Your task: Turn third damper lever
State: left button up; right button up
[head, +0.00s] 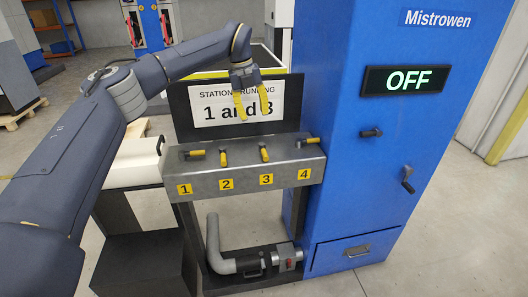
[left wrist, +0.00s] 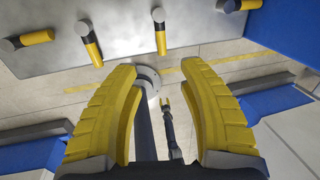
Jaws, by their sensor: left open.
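The third damper lever (head: 264,154) is a short yellow handle above the yellow tag 3 on the front of a grey box (head: 245,175). It points towards me, much like lever 2 (head: 223,157). In the left wrist view lever 3 (left wrist: 160,38) is at top centre, with a black band. My left gripper (head: 253,112) has two yellow fingers, spread and empty, hanging above and behind the lever row in the head view. It touches no lever.
Lever 1 (head: 197,153) and lever 4 (head: 312,141) lie sideways. A sign (head: 222,108) behind reads station running 1 and 3. A blue cabinet (head: 375,190) stands close on the right; its display (head: 405,79) reads OFF. A grey pipe (head: 213,240) is below.

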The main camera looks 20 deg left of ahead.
aim_at(263, 151)
pick_arm(q)
jog(key=d+f, duration=0.1)
jog(key=f, duration=0.4)
jog(key=w+d+f, duration=0.1)
jog(key=f, duration=0.5)
jog(key=d+f, duration=0.1)
jog(key=f, duration=0.4)
jog(key=shift+w+f, duration=0.15)
jog(key=shift+w, duration=0.15)
jog(key=shift+c, duration=0.2)
grip_shut()
